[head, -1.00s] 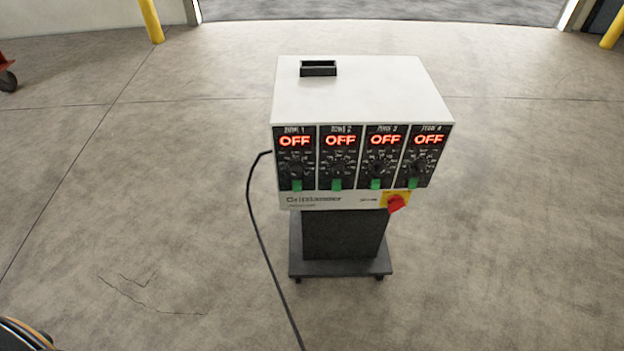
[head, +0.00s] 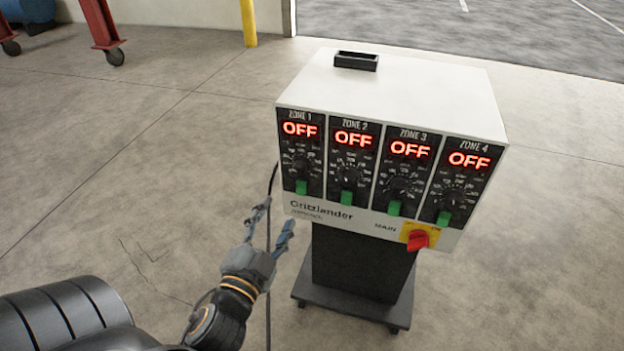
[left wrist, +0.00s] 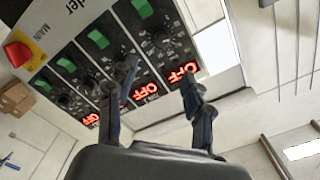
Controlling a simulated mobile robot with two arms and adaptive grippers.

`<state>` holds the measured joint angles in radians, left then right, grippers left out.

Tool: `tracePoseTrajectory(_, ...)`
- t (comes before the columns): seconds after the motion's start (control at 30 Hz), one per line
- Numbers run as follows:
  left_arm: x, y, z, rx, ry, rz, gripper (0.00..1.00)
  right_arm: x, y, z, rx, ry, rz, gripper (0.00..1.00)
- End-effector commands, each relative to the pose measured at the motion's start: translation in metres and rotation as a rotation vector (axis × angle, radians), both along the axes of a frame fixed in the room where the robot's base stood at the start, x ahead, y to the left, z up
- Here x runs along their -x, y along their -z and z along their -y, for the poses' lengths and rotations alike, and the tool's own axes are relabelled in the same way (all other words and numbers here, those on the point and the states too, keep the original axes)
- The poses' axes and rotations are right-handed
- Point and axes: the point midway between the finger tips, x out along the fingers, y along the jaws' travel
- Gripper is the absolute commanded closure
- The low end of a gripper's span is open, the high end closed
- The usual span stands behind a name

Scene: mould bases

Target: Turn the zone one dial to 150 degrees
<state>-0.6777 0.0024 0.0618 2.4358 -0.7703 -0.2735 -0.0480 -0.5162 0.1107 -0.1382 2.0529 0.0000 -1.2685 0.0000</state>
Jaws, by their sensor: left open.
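The controller box (head: 400,82) has four side-by-side panels, each with a red OFF display. The zone one panel is leftmost in the head view, with its black dial (head: 301,163) between the display and a green rocker switch (head: 301,187). The dial's exact pointer setting is too small to read. My left gripper (head: 275,220) is open and empty, below and left of the zone one panel, apart from it. In the left wrist view the panels appear turned over, and the zone one dial (left wrist: 160,38) shows just beyond the open fingers (left wrist: 158,82). My right gripper is not in view.
A red main switch on a yellow plate (head: 418,238) sits low on the front. The box stands on a dark wheeled base (head: 350,303). A black cable (head: 270,185) hangs at its left, behind my left gripper.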

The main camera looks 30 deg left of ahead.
Motion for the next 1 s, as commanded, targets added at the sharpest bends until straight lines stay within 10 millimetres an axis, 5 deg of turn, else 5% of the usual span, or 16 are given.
tracePoseTrajectory(0.17, -0.014, -0.004, -0.003, -0.005, 0.003, 0.007, 0.49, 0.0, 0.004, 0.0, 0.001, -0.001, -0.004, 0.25)
tracePoseTrajectory(0.7, -0.107, -0.003, -0.025, -0.003, 0.001, 0.006, 0.49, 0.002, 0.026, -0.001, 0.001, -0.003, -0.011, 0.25)
tracePoseTrajectory(1.0, -0.132, -0.002, -0.032, -0.002, 0.0, 0.003, 0.49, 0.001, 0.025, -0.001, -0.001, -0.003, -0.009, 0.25)
